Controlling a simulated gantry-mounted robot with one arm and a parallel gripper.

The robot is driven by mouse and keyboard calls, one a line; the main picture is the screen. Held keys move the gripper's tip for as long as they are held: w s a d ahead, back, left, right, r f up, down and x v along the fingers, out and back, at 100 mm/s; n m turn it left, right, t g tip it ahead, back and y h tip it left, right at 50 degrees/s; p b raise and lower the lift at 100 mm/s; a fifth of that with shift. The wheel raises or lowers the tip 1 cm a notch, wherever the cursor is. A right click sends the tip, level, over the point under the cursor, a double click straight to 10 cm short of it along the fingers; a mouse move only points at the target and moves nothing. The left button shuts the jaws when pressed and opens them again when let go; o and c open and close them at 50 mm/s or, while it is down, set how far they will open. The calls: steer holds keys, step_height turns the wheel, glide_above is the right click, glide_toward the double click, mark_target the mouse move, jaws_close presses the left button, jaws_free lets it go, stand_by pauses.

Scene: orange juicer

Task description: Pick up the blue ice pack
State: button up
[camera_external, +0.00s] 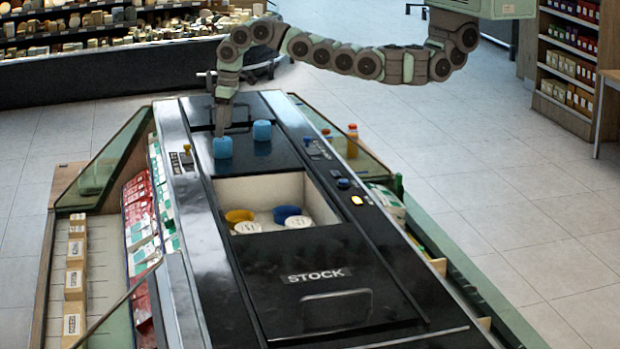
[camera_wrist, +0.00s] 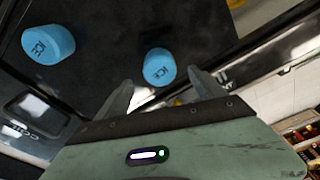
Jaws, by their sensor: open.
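Two blue ice packs, short round blocks marked ICE, stand on the black counter top. In the external view the nearer one (camera_external: 222,147) is at the left and the other (camera_external: 262,130) is farther back to the right. My gripper (camera_external: 223,128) points down just behind and above the nearer one. In the wrist view my gripper (camera_wrist: 160,80) is open and empty. One ice pack (camera_wrist: 158,67) shows in the gap ahead of the fingertips, apart from them. The other ice pack (camera_wrist: 48,44) lies to the left, outside the fingers.
An open bin (camera_external: 262,189) in front of the ice packs holds a yellow tub (camera_external: 240,215), a blue tub (camera_external: 287,214) and white-lidded tubs. A black lid marked STOCK (camera_external: 318,275) lies nearer.

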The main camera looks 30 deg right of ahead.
mark_target(223, 147)
steer(key=f+p, duration=0.1)
steer(key=f, duration=0.1)
steer(key=f+p, duration=0.1)
steer(key=f, duration=0.2)
steer(key=shift+w+a, duration=0.15)
steer(key=shift+w, duration=0.05)
steer(key=c, duration=1.6)
steer(key=shift+r, duration=0.15)
